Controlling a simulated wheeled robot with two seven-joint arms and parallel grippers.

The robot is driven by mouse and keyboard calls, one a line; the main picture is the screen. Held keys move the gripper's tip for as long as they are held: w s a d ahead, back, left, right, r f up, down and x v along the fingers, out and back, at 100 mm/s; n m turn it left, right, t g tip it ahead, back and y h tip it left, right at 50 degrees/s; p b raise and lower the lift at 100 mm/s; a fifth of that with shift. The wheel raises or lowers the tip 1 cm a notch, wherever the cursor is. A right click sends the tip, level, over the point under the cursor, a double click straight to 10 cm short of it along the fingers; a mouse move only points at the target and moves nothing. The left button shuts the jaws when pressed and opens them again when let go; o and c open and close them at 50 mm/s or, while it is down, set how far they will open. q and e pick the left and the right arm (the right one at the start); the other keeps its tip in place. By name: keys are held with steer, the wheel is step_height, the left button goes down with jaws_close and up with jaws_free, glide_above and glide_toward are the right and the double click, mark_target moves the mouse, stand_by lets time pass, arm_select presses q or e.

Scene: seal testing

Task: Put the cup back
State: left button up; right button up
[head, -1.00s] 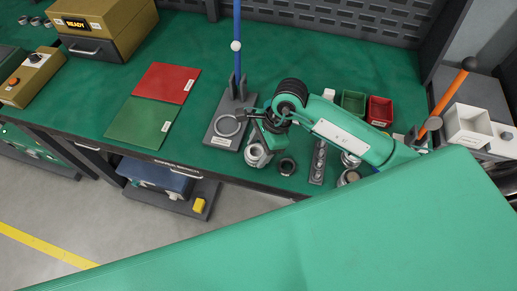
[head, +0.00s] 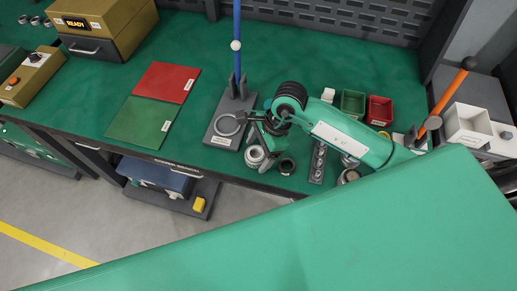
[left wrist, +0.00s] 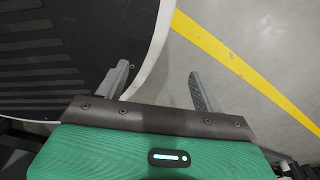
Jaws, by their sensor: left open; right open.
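A silver metal cup-like part (head: 254,155) stands near the front edge of the green bench, just below my right gripper. My right gripper (head: 262,143) is open at this part; its fingers are small and partly hidden, so I cannot tell whether they touch it. A dark ring-shaped part (head: 287,167) sits just right of it. A grey stand (head: 224,141) with a ring on its base and a blue upright rod is to the left. My left gripper (left wrist: 160,88) is open and empty above the floor in the left wrist view.
A red mat (head: 167,81) and a green mat (head: 139,121) lie left of the stand. A narrow grey holder (head: 318,162), a green bin (head: 353,102) and a red bin (head: 379,110) are to the right. My green arm covers part of the bench.

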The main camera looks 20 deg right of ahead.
steer(key=v, duration=0.3)
steer(key=shift+b, duration=0.4)
arm_select(q)
steer(key=shift+w+f+b, duration=0.2)
steer(key=shift+w+b, duration=0.1)
steer(key=shift+w, duration=0.2)
steer(key=shift+w+f+b, duration=0.15)
steer(key=shift+w+b, duration=0.15)
steer(key=shift+w, duration=0.2)
arm_select(e)
steer(key=v, duration=0.9)
arm_select(q)
steer(key=shift+d, duration=0.1)
arm_select(e)
steer(key=shift+a, duration=0.1)
